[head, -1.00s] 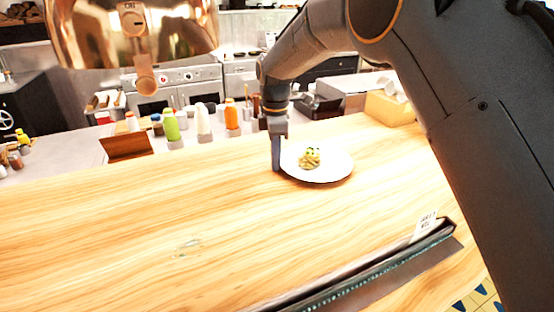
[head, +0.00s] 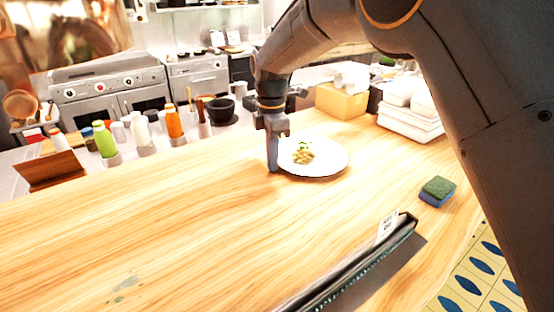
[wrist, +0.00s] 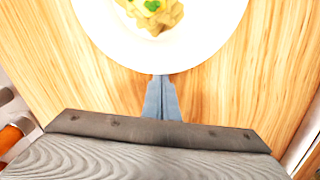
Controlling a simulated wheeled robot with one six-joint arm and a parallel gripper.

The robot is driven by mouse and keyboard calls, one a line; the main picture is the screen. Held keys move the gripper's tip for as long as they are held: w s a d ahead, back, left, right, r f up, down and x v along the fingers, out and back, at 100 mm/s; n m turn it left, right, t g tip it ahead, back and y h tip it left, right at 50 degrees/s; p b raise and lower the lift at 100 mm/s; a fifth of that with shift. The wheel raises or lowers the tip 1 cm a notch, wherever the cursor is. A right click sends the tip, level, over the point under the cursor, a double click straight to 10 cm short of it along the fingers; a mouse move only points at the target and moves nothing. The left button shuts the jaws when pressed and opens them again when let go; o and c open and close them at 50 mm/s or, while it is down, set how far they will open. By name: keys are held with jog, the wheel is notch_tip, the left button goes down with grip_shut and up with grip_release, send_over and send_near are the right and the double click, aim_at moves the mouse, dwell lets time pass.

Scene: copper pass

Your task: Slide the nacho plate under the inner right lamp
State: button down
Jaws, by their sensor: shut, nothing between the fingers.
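The nacho plate is a round white plate (head: 332,167) with a small heap of yellowish food and green garnish (head: 303,155). It lies flat on the wooden counter. My gripper (head: 273,166) points down at the plate's left edge, low over the counter. In the wrist view, my shut, empty fingers (wrist: 161,96) end right at the rim of the plate (wrist: 215,28), touching it or nearly so. A shiny copper surface, apparently a lamp shade (head: 85,38), fills the upper left of the head view. I cannot tell which lamp it is; no other lamp shows.
A dark rail with a paper ticket (head: 388,228) runs along the near counter edge. A green and blue sponge (head: 437,190) lies right of the plate. White containers (head: 410,118) and a cardboard box (head: 341,101) stand behind it. Bottles (head: 174,122) stand beyond the counter.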

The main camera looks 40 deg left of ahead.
jog(key=shift+s+a, duration=0.2)
jog(key=shift+s, duration=0.05)
jog(key=s+a, duration=0.1)
jog(key=s+a+r, duration=0.1)
jog(key=s, duration=0.1)
jog(key=shift+a+r, duration=0.15)
jog(key=shift+r, duration=0.05)
notch_tip(320, 180, up, 9)
jog(key=b, duration=0.2)
jog(key=shift+d+f, duration=0.15)
jog(key=shift+d, duration=0.05)
jog(key=shift+w, duration=0.1)
jog(key=s+d+b, duration=0.2)
jog(key=s+d, duration=0.2)
jog(key=d, duration=0.7)
jog(key=shift+d+r+b, duration=0.15)
jog(key=shift+r+b, duration=0.25)
jog(key=shift+r, duration=0.05)
